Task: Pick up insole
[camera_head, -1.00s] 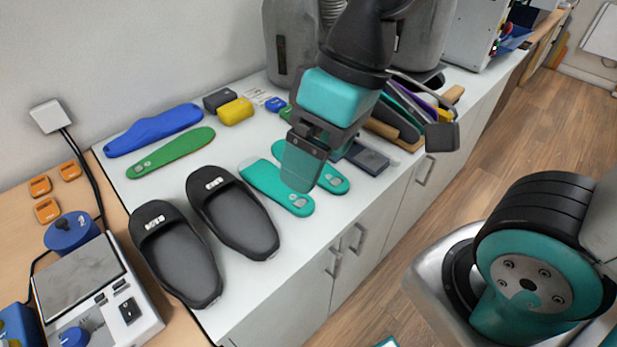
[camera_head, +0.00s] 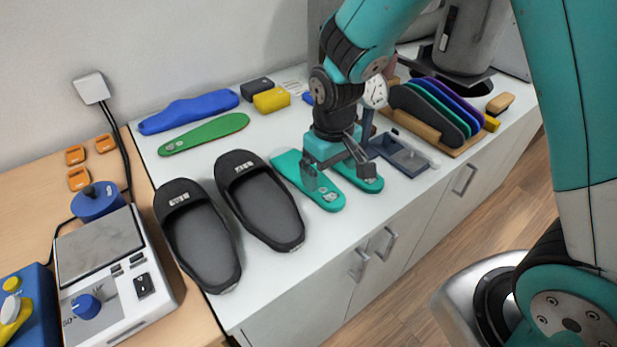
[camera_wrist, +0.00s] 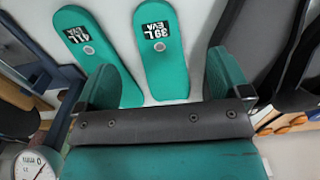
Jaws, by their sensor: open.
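Two teal insoles lie side by side on the white counter. The left one (camera_head: 328,200) shows in the wrist view with the label "39 L EVA" (camera_wrist: 163,70). The right one (camera_head: 371,186) shows there labelled "41L EVA" (camera_wrist: 97,50). My gripper (camera_head: 337,174) is over the insoles, pointing down, and hides parts of both. In the wrist view my gripper (camera_wrist: 166,80) is open, with its fingers apart. The near end of the 39 L insole lies between them in the picture. No grip on an insole is visible, and the remaining height cannot be told.
Two black sandals (camera_head: 262,207) lie left of the insoles. A grey tray (camera_head: 402,154) and a wooden rack (camera_head: 462,151) of coloured insoles stand to the right. A green insole (camera_head: 204,134), a blue one (camera_head: 190,110) and a yellow block (camera_head: 271,99) lie behind.

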